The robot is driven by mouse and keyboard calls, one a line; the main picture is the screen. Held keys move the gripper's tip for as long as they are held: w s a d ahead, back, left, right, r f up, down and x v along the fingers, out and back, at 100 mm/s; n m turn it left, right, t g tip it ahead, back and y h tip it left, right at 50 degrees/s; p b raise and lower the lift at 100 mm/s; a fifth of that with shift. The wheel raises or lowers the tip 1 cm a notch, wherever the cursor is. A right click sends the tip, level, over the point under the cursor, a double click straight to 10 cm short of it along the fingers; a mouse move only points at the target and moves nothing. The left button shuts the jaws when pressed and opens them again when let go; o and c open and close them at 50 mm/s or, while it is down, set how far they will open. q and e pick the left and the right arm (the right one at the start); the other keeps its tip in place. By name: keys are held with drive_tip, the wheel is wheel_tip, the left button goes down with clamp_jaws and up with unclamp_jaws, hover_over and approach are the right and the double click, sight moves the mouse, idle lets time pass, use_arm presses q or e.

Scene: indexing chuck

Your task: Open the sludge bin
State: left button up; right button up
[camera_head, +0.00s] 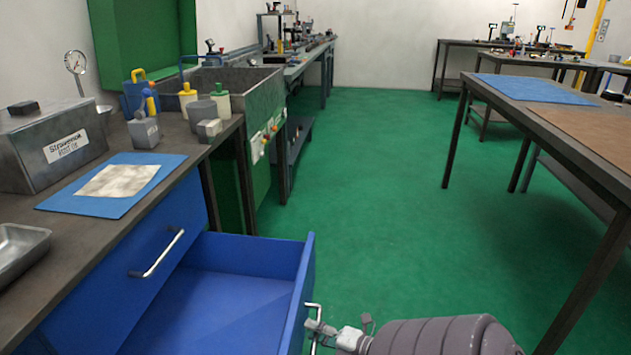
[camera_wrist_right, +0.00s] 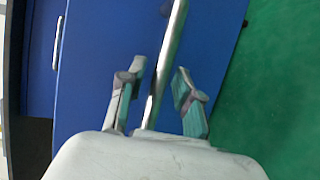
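A blue drawer (camera_head: 225,285) under the left bench is pulled out, and its empty inside shows. No readable label marks it as the sludge bin. Its bar handle (camera_head: 312,335) is on the outer front face; the handle (camera_wrist_right: 172,50) also shows in the right wrist view. My right gripper (camera_head: 325,330) is at this handle. In the wrist view the right gripper (camera_wrist_right: 156,98) has its fingers apart, one on each side of the bar, with gaps visible. My left gripper is not in view.
A closed blue front with a handle (camera_head: 158,253) is beside the open drawer. The bench above holds a labelled grey box (camera_head: 50,140), a blue mat (camera_head: 75,203), a metal tray (camera_head: 20,250) and bottles (camera_head: 187,98). Green floor (camera_head: 400,200) is clear to the right.

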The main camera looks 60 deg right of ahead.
drive_tip(key=s+r, duration=0.2)
drive_tip(key=s, duration=0.9)
drive_tip(key=shift+s+r, duration=0.15)
drive_tip(key=shift+s, duration=0.25)
